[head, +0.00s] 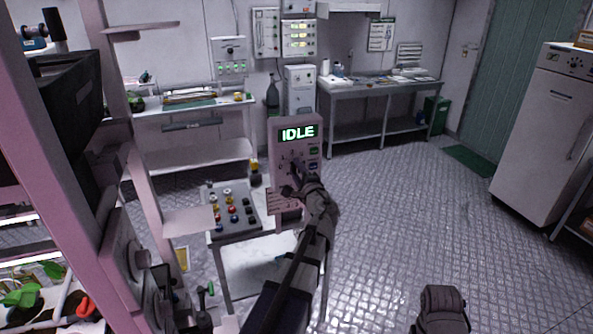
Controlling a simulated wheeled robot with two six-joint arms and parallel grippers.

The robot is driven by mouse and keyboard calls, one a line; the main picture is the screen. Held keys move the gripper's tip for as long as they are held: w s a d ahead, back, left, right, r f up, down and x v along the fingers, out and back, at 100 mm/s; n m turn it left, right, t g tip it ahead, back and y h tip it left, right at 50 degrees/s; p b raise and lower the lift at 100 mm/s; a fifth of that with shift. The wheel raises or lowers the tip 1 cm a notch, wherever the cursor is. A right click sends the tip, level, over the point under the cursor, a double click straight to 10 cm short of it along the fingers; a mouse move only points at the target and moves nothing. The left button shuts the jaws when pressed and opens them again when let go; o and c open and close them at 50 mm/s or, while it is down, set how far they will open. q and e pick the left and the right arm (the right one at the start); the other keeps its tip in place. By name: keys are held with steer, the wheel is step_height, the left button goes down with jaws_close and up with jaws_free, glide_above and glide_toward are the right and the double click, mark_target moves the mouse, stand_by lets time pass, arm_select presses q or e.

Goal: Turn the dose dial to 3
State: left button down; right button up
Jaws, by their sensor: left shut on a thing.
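The dose unit (311,184) is a pale upright box with a green display (298,134) that reads IDLE. It stands at the right end of a small metal table. The dose dial (293,162) is on its front face below the display, with small marks around it; the marks are too small to read. My left gripper (293,181) is at the front of the unit, shut on the dial's knob. The gripper and wrist hide most of the knob, so I cannot tell where it points.
A sloped panel with several coloured buttons (250,220) is left of the unit. A pink rack frame (58,165) with plants stands close at the left. Benches (385,86) line the back wall. A white fridge (541,140) is at the right. The floor between is clear.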

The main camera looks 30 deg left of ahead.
arm_select(q)
steer(key=m, duration=0.4)
steer(key=shift+m, duration=2.5)
steer(key=c, duration=0.5)
jaws_free()
steer(key=shift+v, duration=3.95)
steer(key=shift+f, duration=0.1)
